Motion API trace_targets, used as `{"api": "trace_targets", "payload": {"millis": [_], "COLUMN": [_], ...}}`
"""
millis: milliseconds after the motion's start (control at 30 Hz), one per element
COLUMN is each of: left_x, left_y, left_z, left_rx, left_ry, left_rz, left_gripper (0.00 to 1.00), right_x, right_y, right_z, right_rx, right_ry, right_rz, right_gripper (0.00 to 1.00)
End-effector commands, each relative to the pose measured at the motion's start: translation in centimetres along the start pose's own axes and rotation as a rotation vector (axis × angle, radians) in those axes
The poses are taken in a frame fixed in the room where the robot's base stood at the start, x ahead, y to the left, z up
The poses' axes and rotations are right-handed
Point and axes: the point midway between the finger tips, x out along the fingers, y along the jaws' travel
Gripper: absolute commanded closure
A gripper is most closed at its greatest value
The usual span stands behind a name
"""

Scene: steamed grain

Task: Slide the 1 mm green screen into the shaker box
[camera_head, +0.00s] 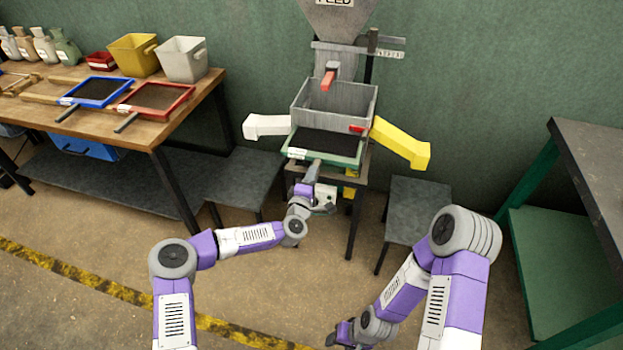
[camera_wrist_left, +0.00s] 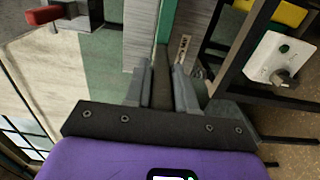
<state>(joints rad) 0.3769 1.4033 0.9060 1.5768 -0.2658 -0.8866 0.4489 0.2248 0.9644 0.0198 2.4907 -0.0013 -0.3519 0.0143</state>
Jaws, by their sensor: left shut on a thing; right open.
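The green-framed screen (camera_head: 322,143) with dark mesh is at the front of the grey shaker box (camera_head: 335,117). Its back part is under the box wall and its green front edge sticks out towards me. My left gripper (camera_head: 314,168) is at the middle of that front edge, shut on the screen's dark handle. In the left wrist view, the two fingers (camera_wrist_left: 163,82) flank the handle, with the green frame (camera_wrist_left: 168,18) just beyond them. How far the screen's hidden back edge reaches cannot be seen. My right gripper (camera_head: 343,334) is low at the bottom edge, open and away from the shaker.
A white spout (camera_head: 266,126) and a yellow spout (camera_head: 402,143) stick out beside the box. A red-handled gate (camera_head: 329,78) hangs above it. The wooden table (camera_head: 150,130) at left holds a blue screen (camera_head: 99,91) and a red screen (camera_head: 158,98). Low dark stands flank the shaker.

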Motion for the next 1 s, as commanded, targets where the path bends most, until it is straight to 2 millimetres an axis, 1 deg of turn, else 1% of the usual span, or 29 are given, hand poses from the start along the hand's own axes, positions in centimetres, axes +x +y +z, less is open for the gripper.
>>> {"api": "trace_targets", "payload": {"millis": [33,267,1000], "left_x": [0.0,0.3,3.2], "left_y": [0.2,0.2,0.1], "left_z": [0.0,0.0,0.0], "left_rx": [0.001,0.002,0.003], "left_ry": [0.001,0.000,0.000], "left_rz": [0.005,0.005,0.005], "left_gripper": [1.00,1.00,1.00], "right_x": [0.0,0.2,1.9], "right_y": [0.0,0.1,0.7], "right_z": [0.0,0.0,-0.1], "right_rx": [0.000,0.000,0.000], "right_ry": [0.000,0.000,0.000], "right_rz": [0.000,0.000,0.000], "right_gripper": [0.47,0.47,0.47]}}
